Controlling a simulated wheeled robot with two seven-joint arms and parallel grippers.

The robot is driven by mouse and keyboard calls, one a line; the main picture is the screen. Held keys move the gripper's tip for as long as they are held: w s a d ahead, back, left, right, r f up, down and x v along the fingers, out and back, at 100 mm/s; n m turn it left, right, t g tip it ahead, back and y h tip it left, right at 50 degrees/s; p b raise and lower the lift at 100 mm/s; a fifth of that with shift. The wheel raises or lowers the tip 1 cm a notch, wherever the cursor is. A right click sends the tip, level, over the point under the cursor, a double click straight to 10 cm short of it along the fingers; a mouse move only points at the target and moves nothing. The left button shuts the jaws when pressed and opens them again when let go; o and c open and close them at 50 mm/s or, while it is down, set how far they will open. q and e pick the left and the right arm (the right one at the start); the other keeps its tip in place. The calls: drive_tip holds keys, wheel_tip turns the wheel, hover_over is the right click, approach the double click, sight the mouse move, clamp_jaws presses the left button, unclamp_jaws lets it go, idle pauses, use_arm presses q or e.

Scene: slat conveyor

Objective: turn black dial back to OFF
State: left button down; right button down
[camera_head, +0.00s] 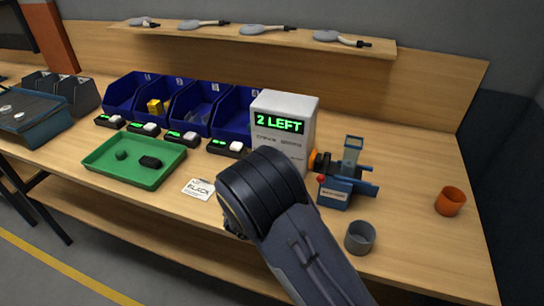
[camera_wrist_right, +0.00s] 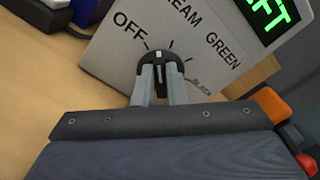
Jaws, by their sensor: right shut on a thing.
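The grey-white box (camera_head: 283,108) stands on the bench with a green "2 LEFT" display. My right arm hides its lower front and the dial in the head view. In the right wrist view the black dial (camera_wrist_right: 158,57) sits on the box face, with a pale mark on it. Labels OFF, CREAM, GREEN and BLACK are spread around it, OFF at the left and BLACK at the lower right. My right gripper (camera_wrist_right: 159,76) is shut on the dial, one grey finger on each side. Which label the mark points to is hard to tell. My left gripper is not in view.
A blue device (camera_head: 344,185) with a red knob stands right of the box. A grey cup (camera_head: 360,238) and an orange cup (camera_head: 450,201) are further right. Blue bins (camera_head: 196,108) stand behind.

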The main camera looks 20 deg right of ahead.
drive_tip(key=n+p, duration=0.2)
drive_tip(key=n, duration=0.1)
drive_tip(key=shift+a, duration=0.1)
drive_tip(key=shift+f+n+p, duration=0.2)
drive_tip(key=shift+n+p, duration=0.5)
drive_tip(key=shift+p, duration=0.05)
drive_tip(key=c, duration=1.5)
unclamp_jaws()
drive_tip(key=shift+o, duration=0.2)
drive_tip(key=shift+b+v, duration=0.7)
drive_tip(key=shift+v, duration=3.2)
